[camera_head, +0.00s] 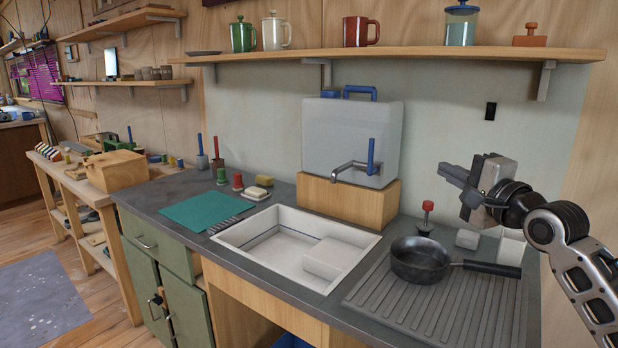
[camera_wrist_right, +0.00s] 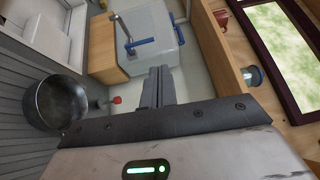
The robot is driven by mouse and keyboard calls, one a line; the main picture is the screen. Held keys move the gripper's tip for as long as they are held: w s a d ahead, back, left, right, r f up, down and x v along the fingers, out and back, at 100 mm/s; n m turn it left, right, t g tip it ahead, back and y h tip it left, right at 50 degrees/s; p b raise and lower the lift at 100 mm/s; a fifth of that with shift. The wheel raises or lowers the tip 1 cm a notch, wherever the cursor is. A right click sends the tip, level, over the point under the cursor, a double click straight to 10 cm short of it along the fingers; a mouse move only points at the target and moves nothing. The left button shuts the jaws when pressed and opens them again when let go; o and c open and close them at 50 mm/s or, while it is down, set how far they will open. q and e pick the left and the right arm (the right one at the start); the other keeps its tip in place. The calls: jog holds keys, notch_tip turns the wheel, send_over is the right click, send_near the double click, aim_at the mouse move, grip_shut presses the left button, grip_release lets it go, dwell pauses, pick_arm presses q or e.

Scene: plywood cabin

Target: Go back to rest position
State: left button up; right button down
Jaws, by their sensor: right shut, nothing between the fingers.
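My right gripper (camera_head: 456,184) is raised in the air at the right of the head view, above the drainboard and in front of the pale wall panel. Its fingers point left and are shut with nothing between them. In the right wrist view its shut fingers (camera_wrist_right: 158,88) show at the centre. My left gripper is in neither view.
A black pan (camera_head: 420,262) stands on the ribbed drainboard (camera_head: 385,300) below the right gripper. A red-topped stopper-like item (camera_head: 427,212) stands behind the pan. The sink (camera_head: 275,245), a grey water container (camera_head: 345,130) and a shelf (camera_head: 450,54) with mugs lie left and above.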

jog(key=s+a+f+n+g, duration=0.2)
jog(key=s+f, duration=0.1)
jog(key=f, duration=0.4)
jog(key=s+a+f+n+g+h, duration=0.1)
jog(key=s+a+f+n+g, duration=0.1)
jog(key=f, duration=0.6)
jog(key=s+a+f+n+g, duration=0.2)
jog(key=s+a+f+n, duration=0.1)
jog(key=f, duration=0.4)
jog(key=shift+s+a+f, duration=0.1)
jog(key=shift+s+f, duration=0.05)
jog(key=shift+s, duration=0.15)
jog(key=s+d+f+n+g+h, duration=0.1)
jog(key=s+f+n+g+h, duration=0.45)
jog(key=s, duration=0.95)
jog(key=s+d+f+n+g, duration=0.1)
jog(key=s+f+n+g, duration=0.25)
jog(key=s+f, duration=0.75)
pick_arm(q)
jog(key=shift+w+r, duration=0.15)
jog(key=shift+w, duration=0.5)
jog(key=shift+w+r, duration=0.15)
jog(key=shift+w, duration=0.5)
pick_arm(e)
jog(key=w+a+f+t+y, duration=0.3)
jog(key=a+t, duration=0.2)
jog(key=t, duration=0.2)
jog(key=shift+w+a+f+n+t, duration=0.25)
jog(key=shift+a+n+t, duration=0.05)
jog(key=shift+a, duration=0.05)
